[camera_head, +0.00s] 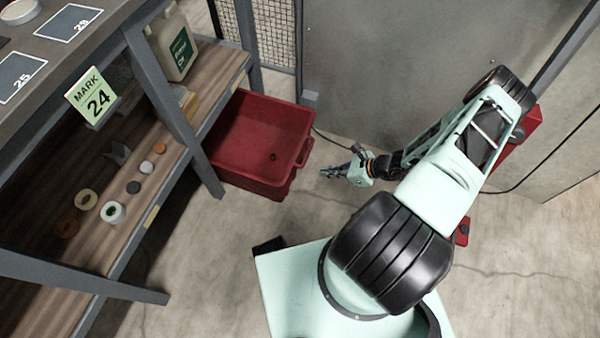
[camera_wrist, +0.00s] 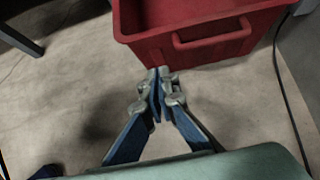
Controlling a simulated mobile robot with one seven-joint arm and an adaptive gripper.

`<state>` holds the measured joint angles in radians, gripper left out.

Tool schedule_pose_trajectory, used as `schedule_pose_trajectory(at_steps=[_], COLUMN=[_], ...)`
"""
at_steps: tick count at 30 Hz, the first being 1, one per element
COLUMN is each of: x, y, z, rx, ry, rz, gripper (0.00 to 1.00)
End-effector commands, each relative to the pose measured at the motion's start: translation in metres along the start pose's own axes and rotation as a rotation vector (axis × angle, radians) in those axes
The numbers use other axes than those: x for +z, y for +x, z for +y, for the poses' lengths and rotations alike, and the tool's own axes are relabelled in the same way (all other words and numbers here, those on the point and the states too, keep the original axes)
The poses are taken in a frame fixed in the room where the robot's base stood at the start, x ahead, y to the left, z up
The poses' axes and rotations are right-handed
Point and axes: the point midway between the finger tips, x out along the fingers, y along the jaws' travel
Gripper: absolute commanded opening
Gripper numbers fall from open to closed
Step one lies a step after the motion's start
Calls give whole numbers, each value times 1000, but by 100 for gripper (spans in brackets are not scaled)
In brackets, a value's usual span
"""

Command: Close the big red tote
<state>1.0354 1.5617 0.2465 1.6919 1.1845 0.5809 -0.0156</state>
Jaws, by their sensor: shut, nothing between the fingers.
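The big red tote (camera_head: 262,135) stands on the concrete floor, partly beside and behind the end of the wooden shelf. Its top is open and no lid shows on it; a small dark round spot or object is visible inside. In the wrist view the tote (camera_wrist: 205,52) is at the top, with its handle (camera_wrist: 212,35) facing me. My gripper (camera_head: 326,172) is a short way right of the tote, pointing toward it. In the wrist view my gripper (camera_wrist: 158,72) is shut and empty, its tips just below the tote's near wall in the picture.
A shelf unit (camera_head: 150,195) at the left holds several tape rolls (camera_head: 112,212), a white jug (camera_head: 172,45) and a "MARK 24" sign (camera_head: 92,97). A metal wall (camera_head: 400,60) stands behind. A dark cable (camera_wrist: 290,100) lies on the floor right of the tote.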

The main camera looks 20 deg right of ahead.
Motion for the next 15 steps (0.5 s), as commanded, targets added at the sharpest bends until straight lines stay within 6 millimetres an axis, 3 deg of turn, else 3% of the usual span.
schedule_pose_trajectory(at_steps=[5,15], x=[-2,-3], y=[18,90], z=[0,1], rx=[-4,-1], ry=[12,9], rz=[-4,-3], gripper=[0,0])
